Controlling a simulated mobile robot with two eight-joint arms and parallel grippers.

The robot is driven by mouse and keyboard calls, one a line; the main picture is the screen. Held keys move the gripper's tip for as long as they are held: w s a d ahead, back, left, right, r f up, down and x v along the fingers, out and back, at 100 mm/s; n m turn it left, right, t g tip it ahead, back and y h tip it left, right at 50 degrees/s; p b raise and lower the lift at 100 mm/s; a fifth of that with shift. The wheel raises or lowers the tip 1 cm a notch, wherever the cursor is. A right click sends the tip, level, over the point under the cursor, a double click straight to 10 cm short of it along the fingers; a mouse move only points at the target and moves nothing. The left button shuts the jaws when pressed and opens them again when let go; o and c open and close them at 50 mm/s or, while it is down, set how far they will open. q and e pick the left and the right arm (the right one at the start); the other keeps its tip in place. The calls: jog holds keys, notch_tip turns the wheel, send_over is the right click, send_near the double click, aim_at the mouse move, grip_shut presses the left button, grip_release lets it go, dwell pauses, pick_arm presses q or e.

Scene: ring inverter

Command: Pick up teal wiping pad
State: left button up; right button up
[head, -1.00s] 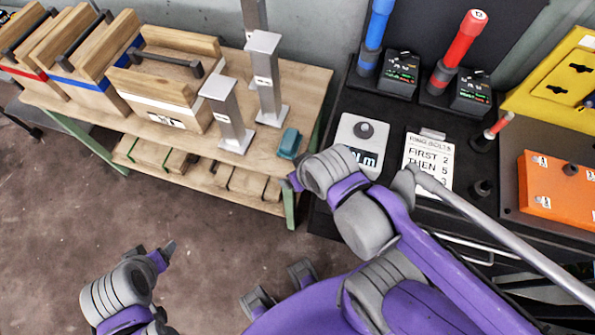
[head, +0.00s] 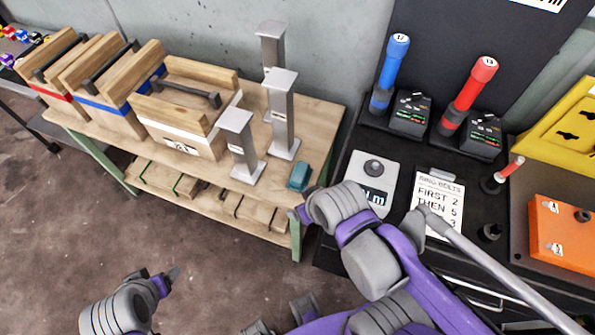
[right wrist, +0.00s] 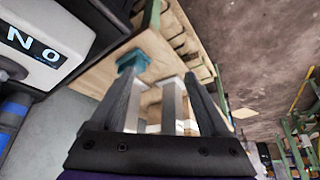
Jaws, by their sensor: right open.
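The teal wiping pad (head: 300,177) lies near the right front corner of the wooden bench top (head: 322,128). It also shows in the right wrist view (right wrist: 133,60), beyond the tip of the left-hand finger. My right gripper (right wrist: 163,77) is open, with nothing seen between its fingers, and apart from the pad as far as I can tell. In the head view its wrist is just in front and right of the pad and hides most of the fingers. My left gripper (head: 172,275) is low at the left over the floor, away from the bench; its jaw opening is unclear.
Grey metal posts (head: 240,145) stand on the bench left of the pad. Wooden boxes with handles (head: 180,115) stand farther left. To the right, a black cabinet carries a grey torque display unit (head: 372,172), a bolt-order card (head: 438,205) and blue and red tools (head: 470,92).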

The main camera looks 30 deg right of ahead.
dwell(0.4)
jog(key=shift+o, duration=1.6)
jog(key=shift+w, duration=0.15)
jog(key=m+g+b, duration=0.5)
jog(key=m+b, duration=0.3)
jog(key=m, duration=0.2)
send_over(300, 171)
notch_tip(300, 171, down, 3)
jog(key=shift+w+f, duration=0.1)
jog(key=shift+w, duration=0.05)
jog(key=shift+w+d+f, duration=0.15)
jog(key=shift+f, duration=0.1)
notch_tip(300, 171, down, 5)
jog(key=shift+f, duration=0.1)
jog(key=shift+s+a+f+b, duration=0.1)
jog(key=shift+f+b, duration=0.1)
jog(key=shift+f, duration=0.65)
jog(key=shift+s+a+f+b, duration=0.1)
jog(key=shift+s+f+b, duration=0.1)
jog(key=shift+f, duration=0.7)
jog(key=shift+s+f+b, duration=0.1)
jog(key=shift+f+b, duration=0.1)
jog(key=shift+f, duration=0.65)
